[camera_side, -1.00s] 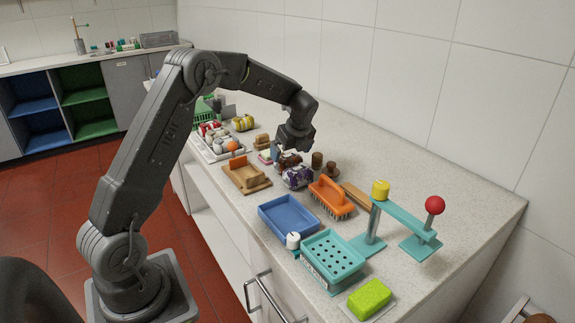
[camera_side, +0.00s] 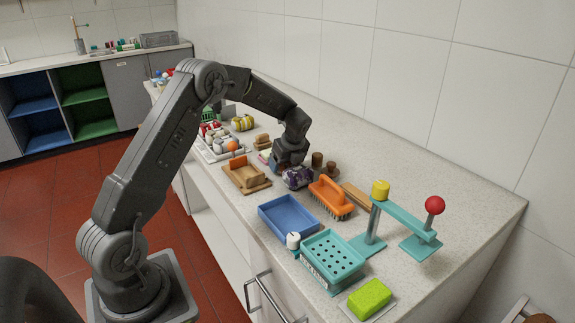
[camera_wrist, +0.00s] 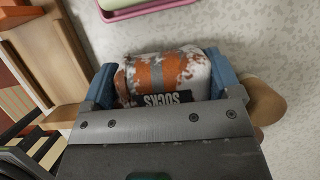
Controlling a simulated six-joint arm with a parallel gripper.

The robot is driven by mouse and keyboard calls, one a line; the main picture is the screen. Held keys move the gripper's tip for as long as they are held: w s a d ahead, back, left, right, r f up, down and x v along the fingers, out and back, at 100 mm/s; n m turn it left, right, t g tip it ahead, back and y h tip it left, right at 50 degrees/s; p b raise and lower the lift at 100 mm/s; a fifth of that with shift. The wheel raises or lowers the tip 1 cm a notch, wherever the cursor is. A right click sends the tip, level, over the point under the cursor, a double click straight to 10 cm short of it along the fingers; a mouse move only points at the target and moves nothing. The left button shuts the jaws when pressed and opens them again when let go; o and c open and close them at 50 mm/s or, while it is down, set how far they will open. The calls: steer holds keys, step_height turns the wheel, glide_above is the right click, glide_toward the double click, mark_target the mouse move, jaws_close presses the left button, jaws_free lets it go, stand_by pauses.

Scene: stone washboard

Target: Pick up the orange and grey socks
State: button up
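The orange and grey socks (camera_wrist: 165,75) are a rolled white, orange and grey bundle with a dark "SOCKS" label, lying on the counter in the wrist view. My gripper (camera_wrist: 165,80) is down around it, one blue fingertip at its left end and one at its right end. The fingers are spread wide, with little or no gap to the bundle; firm contact cannot be made out. In the side view my gripper (camera_side: 286,166) is low at the counter and hides the socks.
A purple and white bundle (camera_side: 298,178) lies close beside my gripper. An orange brush (camera_side: 330,195), small brown pegs (camera_side: 317,160) and a wooden block stand (camera_side: 246,176) are nearby. A pink tray (camera_wrist: 140,8) edge shows above the socks. A blue tray (camera_side: 288,216) is nearer the front.

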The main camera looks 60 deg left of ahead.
steer(key=c, duration=0.4)
steer(key=shift+r, duration=0.1)
